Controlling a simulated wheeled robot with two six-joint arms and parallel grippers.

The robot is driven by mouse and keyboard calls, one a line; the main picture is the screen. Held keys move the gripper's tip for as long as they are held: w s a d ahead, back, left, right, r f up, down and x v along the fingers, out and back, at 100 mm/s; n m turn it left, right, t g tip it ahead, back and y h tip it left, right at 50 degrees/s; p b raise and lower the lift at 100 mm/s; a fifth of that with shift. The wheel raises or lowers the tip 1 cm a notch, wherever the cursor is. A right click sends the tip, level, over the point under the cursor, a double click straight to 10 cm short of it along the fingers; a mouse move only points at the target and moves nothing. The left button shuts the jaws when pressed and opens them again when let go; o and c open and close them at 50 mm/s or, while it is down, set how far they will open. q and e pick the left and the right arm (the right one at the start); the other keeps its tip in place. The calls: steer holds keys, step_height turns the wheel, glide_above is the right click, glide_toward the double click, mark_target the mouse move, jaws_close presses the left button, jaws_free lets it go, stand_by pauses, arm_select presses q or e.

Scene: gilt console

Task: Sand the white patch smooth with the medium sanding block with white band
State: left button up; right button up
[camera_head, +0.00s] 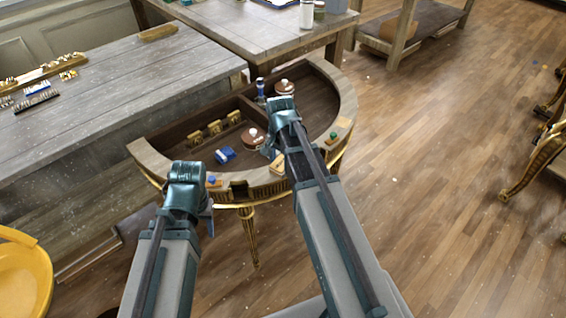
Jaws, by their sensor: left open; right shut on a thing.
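A half-moon gilt console (340,88) stands ahead with an open, dark, divided interior. My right gripper (270,152) points down at the front rim and is shut on a small block. The block is mostly hidden by the gripper, so its band cannot be made out. A pale tan piece (278,164) shows at the rim just below this gripper. My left gripper (208,218) is open and empty in front of the console's left front rim. The white patch cannot be made out; my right gripper and arm cover part of the front rim.
Small blocks with coloured marks lie on the rim, at the left (213,182) and right (331,138). Inside are a blue object (225,155), brown round pots (253,138) and gilt fittings (214,128). A grey workbench (110,75) stands left, a yellow bucket (22,280) lower left.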

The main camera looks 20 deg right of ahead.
steer(key=shift+a, duration=0.2)
steer(key=shift+w+r+p, duration=0.1)
steer(key=shift+r+p, duration=0.45)
steer(key=shift+p, duration=0.15)
step_height(320, 180, up, 5)
steer(key=p, duration=0.4)
steer(key=shift+f+p, duration=0.1)
steer(key=shift+p, duration=0.25)
step_height(320, 180, up, 3)
steer(key=p, duration=0.3)
steer(key=shift+d+f, duration=0.1)
steer(key=shift+d+f+b, duration=0.55)
steer(key=shift+f+b, duration=0.05)
steer(key=shift+b, duration=0.1)
